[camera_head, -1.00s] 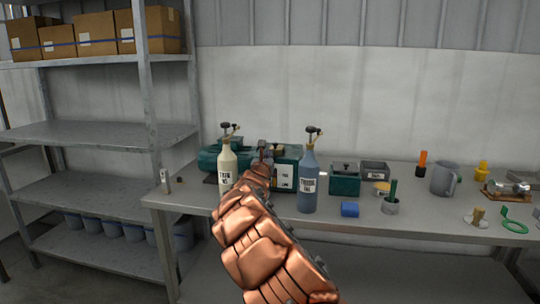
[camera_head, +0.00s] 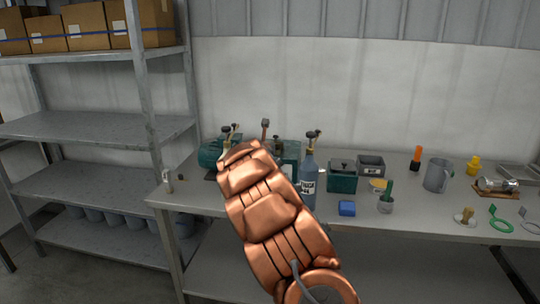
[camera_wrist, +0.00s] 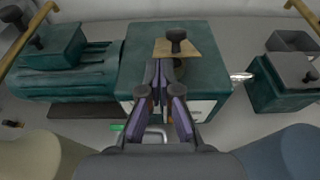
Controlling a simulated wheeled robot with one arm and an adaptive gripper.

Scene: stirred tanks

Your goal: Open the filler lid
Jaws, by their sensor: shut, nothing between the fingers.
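In the wrist view a green tank box (camera_wrist: 210,75) stands in the middle. On its top is a tan plate (camera_wrist: 192,49) with a black knob (camera_wrist: 177,37), which I take for the filler lid; it looks flat. My gripper (camera_wrist: 164,66) is shut and empty, its fingertips close to the plate's front edge just below the knob. I cannot tell whether they touch it. In the head view my copper arm covers the gripper and much of the tank box (camera_head: 291,150).
A cream bottle (camera_wrist: 35,155) and a blue bottle (camera_wrist: 287,155) flank my gripper closely, with the blue bottle also in the head view (camera_head: 308,178). A green motor (camera_wrist: 65,85) lies left of the tank box, a smaller green box (camera_wrist: 275,95) right.

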